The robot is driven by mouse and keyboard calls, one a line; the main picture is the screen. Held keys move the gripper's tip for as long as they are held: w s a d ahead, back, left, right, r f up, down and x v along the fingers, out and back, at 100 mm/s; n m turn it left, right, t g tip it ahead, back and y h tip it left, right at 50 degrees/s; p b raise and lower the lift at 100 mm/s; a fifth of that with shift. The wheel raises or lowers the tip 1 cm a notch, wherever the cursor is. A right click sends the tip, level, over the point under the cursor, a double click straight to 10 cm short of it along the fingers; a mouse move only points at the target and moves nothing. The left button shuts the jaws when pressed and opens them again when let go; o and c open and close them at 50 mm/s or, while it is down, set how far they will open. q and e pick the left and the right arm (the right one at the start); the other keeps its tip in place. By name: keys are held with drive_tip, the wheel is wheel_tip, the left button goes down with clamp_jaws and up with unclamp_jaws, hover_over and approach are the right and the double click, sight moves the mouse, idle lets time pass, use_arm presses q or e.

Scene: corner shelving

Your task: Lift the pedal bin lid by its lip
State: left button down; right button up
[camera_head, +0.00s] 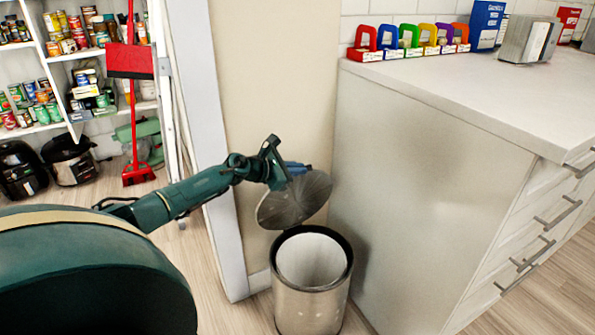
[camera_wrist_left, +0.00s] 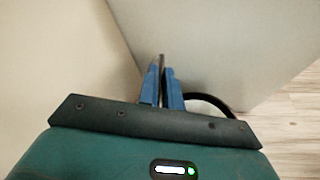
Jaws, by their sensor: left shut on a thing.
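The pedal bin (camera_head: 312,292) is a metal cylinder with a dark rim and a pale inside, standing on the floor beside the white cabinet. Its round grey lid (camera_head: 296,202) is raised and tilted above the open bin. My left gripper (camera_head: 297,168) is at the lid's upper edge. In the left wrist view its blue fingers (camera_wrist_left: 163,85) are closed on the thin lid edge. A dark curved rim (camera_wrist_left: 212,98) shows to the right of the fingers there. The lid's hinge is hard to make out. My right gripper is in neither view.
The white cabinet (camera_head: 425,190) stands close on the right, with drawer handles and colourful items on its top. A beige wall (camera_head: 258,105) is behind the bin. A pantry with shelves (camera_head: 75,55) and a red broom (camera_head: 131,75) is at the left.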

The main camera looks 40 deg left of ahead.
use_arm(q)
drive_tip(key=shift+a+f, duration=0.15)
drive_tip(key=c, duration=1.6)
unclamp_jaws()
drive_tip(key=shift+s, duration=0.1)
